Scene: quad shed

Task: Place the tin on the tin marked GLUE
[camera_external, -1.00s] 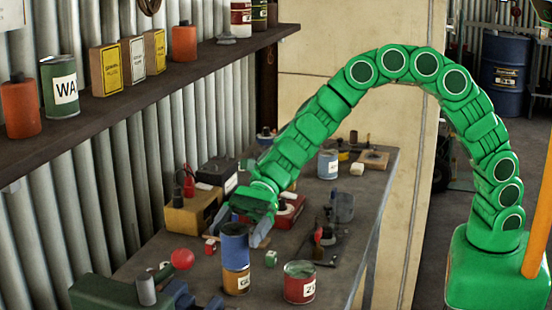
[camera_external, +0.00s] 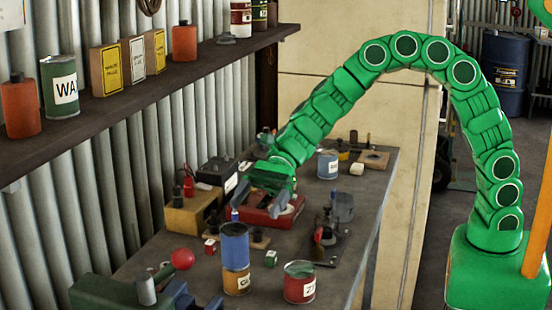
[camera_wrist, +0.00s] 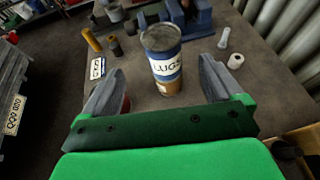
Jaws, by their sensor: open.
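The blue tin (camera_external: 235,242) stands upright on top of the orange-yellow tin marked GLUE (camera_external: 236,281) on the workbench. The two look closely lined up. In the wrist view the blue tin (camera_wrist: 163,62) shows a white label reading LUGS, and the lower tin (camera_wrist: 168,87) shows only as a tan band beneath it. My gripper (camera_external: 264,203) is open and empty, behind the stack in the external view. In the wrist view its fingers are spread to either side of the stack, with a gap between them and the tin.
A red tin with a green top (camera_external: 299,283) stands right of the stack. A small green block (camera_external: 271,258) lies between them. A vise with a red ball (camera_external: 182,259) is at the left. Behind are a yellow box (camera_external: 190,215) and a red toolbox (camera_external: 262,213).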

